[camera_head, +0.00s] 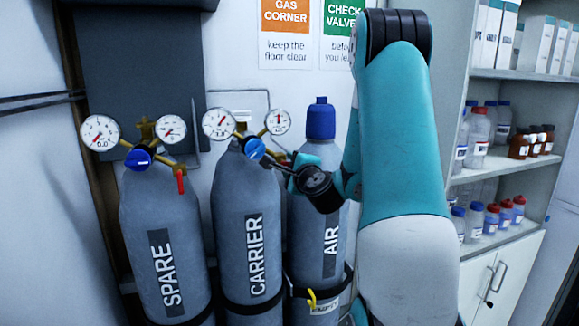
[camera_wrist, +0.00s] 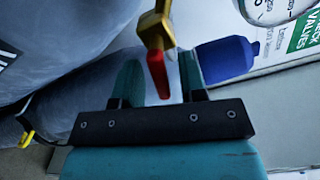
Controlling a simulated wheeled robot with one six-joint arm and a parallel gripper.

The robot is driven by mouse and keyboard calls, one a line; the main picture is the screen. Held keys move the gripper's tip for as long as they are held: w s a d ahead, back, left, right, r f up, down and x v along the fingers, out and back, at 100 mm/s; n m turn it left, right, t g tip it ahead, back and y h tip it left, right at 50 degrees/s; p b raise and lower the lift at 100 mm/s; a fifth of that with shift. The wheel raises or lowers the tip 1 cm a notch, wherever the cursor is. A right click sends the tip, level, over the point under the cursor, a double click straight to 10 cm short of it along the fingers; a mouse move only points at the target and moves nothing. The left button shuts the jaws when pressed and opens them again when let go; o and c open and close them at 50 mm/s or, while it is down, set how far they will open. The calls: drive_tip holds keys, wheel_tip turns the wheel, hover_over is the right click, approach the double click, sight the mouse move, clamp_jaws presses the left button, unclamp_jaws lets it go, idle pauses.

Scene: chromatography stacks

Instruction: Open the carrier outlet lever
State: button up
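The carrier cylinder (camera_head: 245,220) is grey, stands in the middle and bears a CARRIER label. Its regulator has a blue knob (camera_head: 254,148) and two gauges. In the wrist view, the red outlet lever (camera_wrist: 158,74) hangs from a brass fitting (camera_wrist: 155,28), between my fingers. My gripper (camera_wrist: 160,82) is open around the lever, with visible gaps beside it. In the head view my gripper (camera_head: 288,168) is at the right side of the carrier regulator, in front of the air cylinder (camera_head: 330,235). The lever is mostly hidden there.
The spare cylinder (camera_head: 165,240) stands left, with its own red lever (camera_head: 180,180) pointing down. The air cylinder has a blue cap (camera_head: 321,118), also close behind my fingers in the wrist view (camera_wrist: 225,58). Shelves with bottles (camera_head: 478,130) stand at right.

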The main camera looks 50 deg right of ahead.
drive_tip(key=shift+s+d, duration=0.15)
drive_tip(key=shift+d, duration=0.05)
clamp_jaws()
drive_tip(key=shift+r+n, duration=0.2)
drive_tip(key=shift+n, duration=0.6)
drive_tip(key=shift+r+n, duration=0.2)
drive_tip(key=shift+n, duration=0.6)
unclamp_jaws()
drive_tip(key=shift+a, duration=0.1)
